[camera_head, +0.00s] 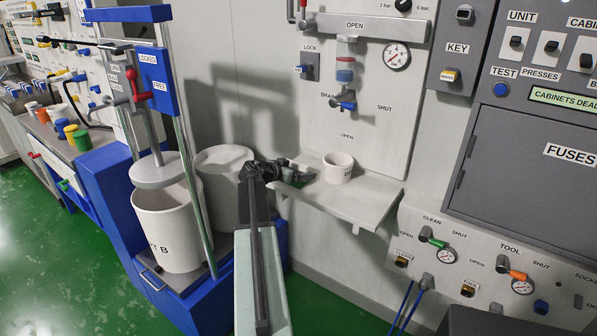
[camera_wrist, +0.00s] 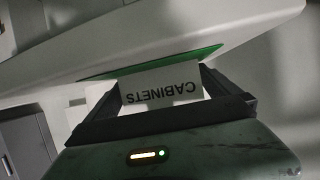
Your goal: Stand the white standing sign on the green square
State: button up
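The white standing sign (camera_wrist: 160,84) reads CABINETS upside down in the wrist view. It sits between the two fingers of my gripper (camera_wrist: 160,90), which meet its side edges, so the gripper looks shut on it. The green square (camera_wrist: 196,55) lies on the pale shelf just beyond the sign and is partly hidden by it. I cannot tell whether the sign's foot touches the square. In the head view my gripper (camera_head: 301,176) is low over the left end of the shelf. A sliver of green shows beside it; the sign cannot be made out there.
The shelf (camera_head: 365,208) carries a white cup (camera_head: 337,168) right of my gripper. A drain valve (camera_head: 346,102) hangs on the wall above. Left of my arm stand a white drum (camera_head: 170,228) in a blue press frame and another pale drum (camera_head: 222,165).

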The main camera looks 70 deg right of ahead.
jog(key=shift+r, duration=0.1)
jog(key=shift+w+a+r+p, duration=0.1)
jog(key=shift+a+r+p, duration=0.05)
jog(key=shift+r+p, duration=0.15)
jog(key=p+v, duration=0.4)
jog(key=v, duration=0.7)
jog(key=shift+a, duration=0.25)
